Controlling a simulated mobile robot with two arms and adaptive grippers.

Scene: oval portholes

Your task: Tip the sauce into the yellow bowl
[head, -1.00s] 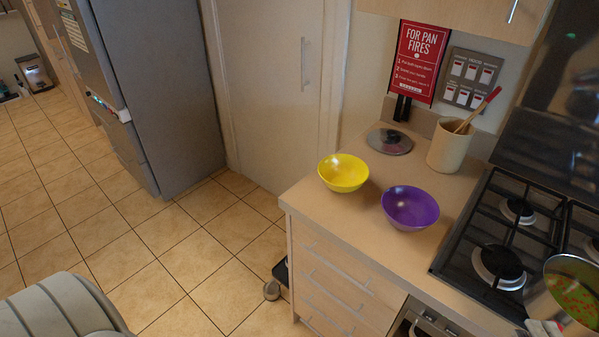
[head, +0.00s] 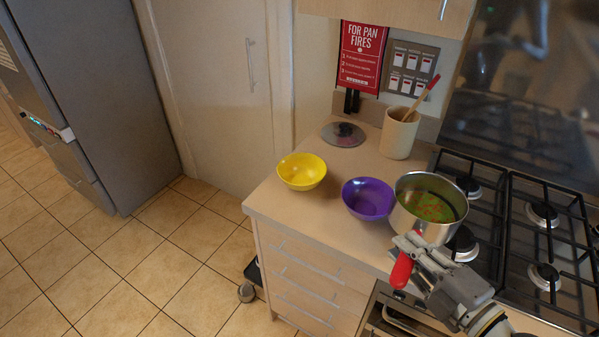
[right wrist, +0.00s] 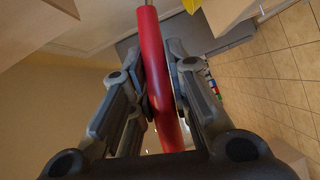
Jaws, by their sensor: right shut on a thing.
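A steel saucepan (head: 408,218) holds green sauce with red bits (head: 432,207). It is upright or nearly so, over the counter edge of the hob, just right of the purple bowl. My right gripper (head: 408,258) is shut on the pan's red handle (head: 401,271). In the right wrist view the red handle (right wrist: 158,75) lies between both fingers (right wrist: 155,95). The yellow bowl (head: 302,172) stands on the counter, left of the purple bowl, and looks empty. My left gripper is not in view.
The purple bowl (head: 368,199) stands between the pan and the yellow bowl. A utensil pot (head: 398,135) and a round lid (head: 343,134) are behind. The black gas hob (head: 520,215) is at the right. The counter's front edge (head: 300,243) is clear.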

